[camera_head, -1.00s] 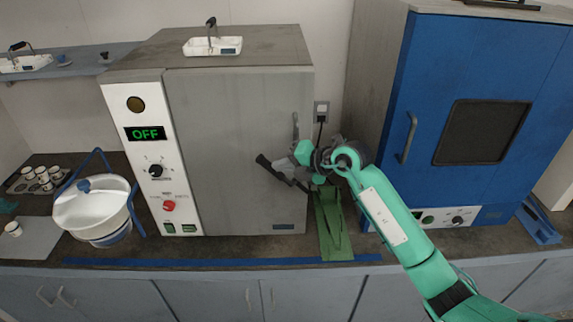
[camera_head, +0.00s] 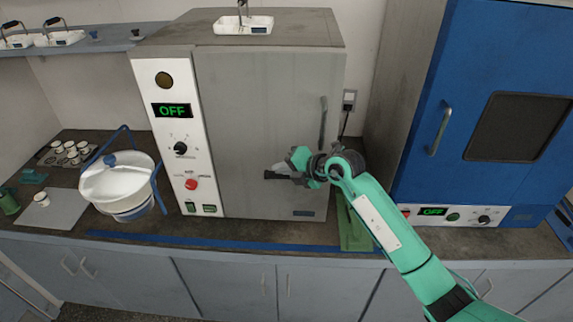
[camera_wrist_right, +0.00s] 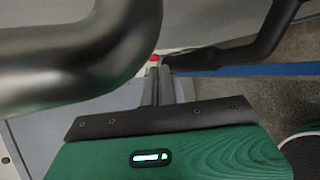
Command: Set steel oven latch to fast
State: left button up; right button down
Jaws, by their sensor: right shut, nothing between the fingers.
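The steel oven (camera_head: 262,120) is a grey box with its door shut and a white control panel (camera_head: 171,110) on its left side. The panel has a green OFF display (camera_head: 172,110), a black dial (camera_head: 180,148) and a red knob (camera_head: 191,184) with small labels; I cannot read the knob's setting. No part is clearly marked as the latch. My right gripper (camera_head: 270,175) is shut and empty in front of the oven door, right of the red knob and apart from it. Its closed fingers show in the right wrist view (camera_wrist_right: 160,80). My left gripper is out of view.
A vertical handle (camera_head: 323,122) is on the oven door's right side. A blue oven (camera_head: 480,60) stands to the right. A white pot (camera_head: 118,183) stands left of the steel oven. A green object (camera_head: 352,232) lies on the counter near my right forearm. A white tray (camera_head: 243,25) sits on top.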

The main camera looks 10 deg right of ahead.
jog(key=shift+a+f, duration=0.2)
jog(key=shift+f, duration=0.2)
jog(key=shift+w, duration=0.1)
dwell(0.3)
